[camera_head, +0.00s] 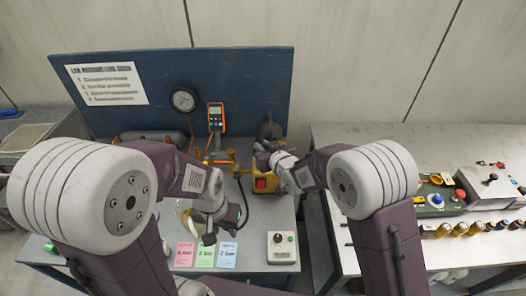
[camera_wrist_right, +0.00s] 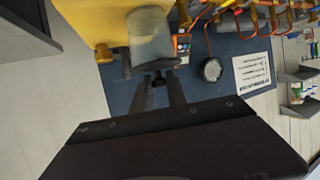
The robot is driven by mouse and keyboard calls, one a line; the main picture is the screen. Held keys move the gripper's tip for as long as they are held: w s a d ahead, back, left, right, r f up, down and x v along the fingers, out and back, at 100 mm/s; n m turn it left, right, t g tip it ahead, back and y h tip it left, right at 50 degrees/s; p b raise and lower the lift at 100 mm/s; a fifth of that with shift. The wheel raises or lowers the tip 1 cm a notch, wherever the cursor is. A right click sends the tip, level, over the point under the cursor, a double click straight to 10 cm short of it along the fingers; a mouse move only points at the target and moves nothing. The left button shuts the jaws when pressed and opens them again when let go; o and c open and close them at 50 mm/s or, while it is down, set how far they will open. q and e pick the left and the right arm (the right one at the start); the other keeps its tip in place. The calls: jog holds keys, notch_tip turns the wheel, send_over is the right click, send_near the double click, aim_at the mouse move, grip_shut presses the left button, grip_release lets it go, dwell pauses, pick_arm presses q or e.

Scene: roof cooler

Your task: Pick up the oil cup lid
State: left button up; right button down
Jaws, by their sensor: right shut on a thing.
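My right gripper (camera_head: 264,150) is over the back right of the blue bench, beside a dark grey rounded piece (camera_head: 268,130) above a yellow unit (camera_head: 262,184) with a red front. In the right wrist view the fingers (camera_wrist_right: 160,84) are closed at the base of a grey, rounded cup-like piece (camera_wrist_right: 151,40), which looks like the oil cup lid. Whether it still touches the yellow body (camera_wrist_right: 92,35) behind it I cannot tell. My left gripper (camera_head: 209,235) hangs low over the front left of the bench; its finger gap is unclear.
A gauge (camera_head: 184,99) and an orange meter (camera_head: 216,117) are at the blue back panel (camera_head: 260,85). Pink, green and blue cards (camera_head: 204,255) and a control box (camera_head: 282,247) lie at the front. A second bench (camera_head: 440,150) stands right.

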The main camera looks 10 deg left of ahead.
jog(key=r, duration=0.4)
jog(key=shift+w+d+r, duration=0.25)
jog(key=shift+d+r, duration=0.05)
jog(key=shift+d, duration=0.1)
jog(key=w+d+r+p, duration=0.3)
jog(key=w+d+r, duration=0.2)
jog(key=d, duration=0.4)
jog(key=shift+w+d+r, duration=0.15)
jog(key=shift+d+r, duration=0.1)
jog(key=shift+r, duration=0.4)
